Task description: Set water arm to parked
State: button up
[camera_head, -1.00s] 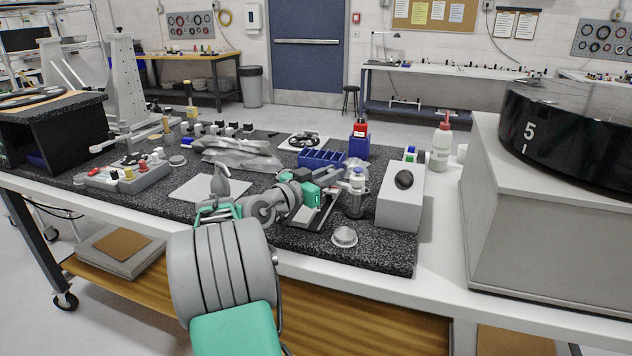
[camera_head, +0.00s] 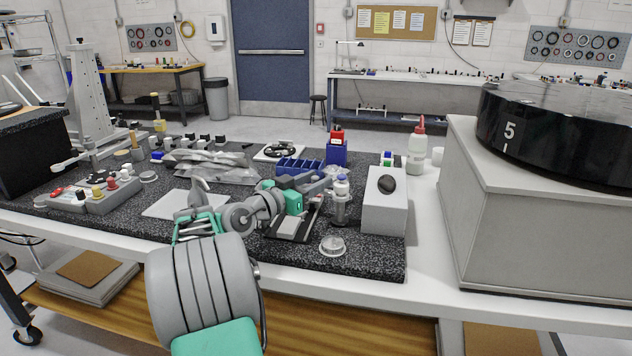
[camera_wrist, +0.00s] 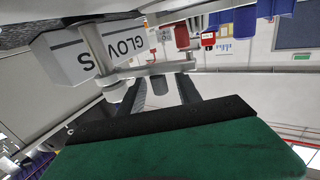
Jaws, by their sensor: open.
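A grey swing arm, which I take to be the water arm (camera_wrist: 155,69), shows in the wrist view as a flat bar on a round post, with a short knob on it. The picture is upside down there. My gripper hides much of the bar there. No parked mark is readable.
A white glove box (camera_head: 385,212) stands right of the post, and a round metal tin (camera_head: 332,246) lies in front. A large grey cabinet with a black drum (camera_head: 560,135) blocks the right.

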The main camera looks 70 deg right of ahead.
jog(key=v, duration=0.8)
jog(key=shift+b, duration=0.35)
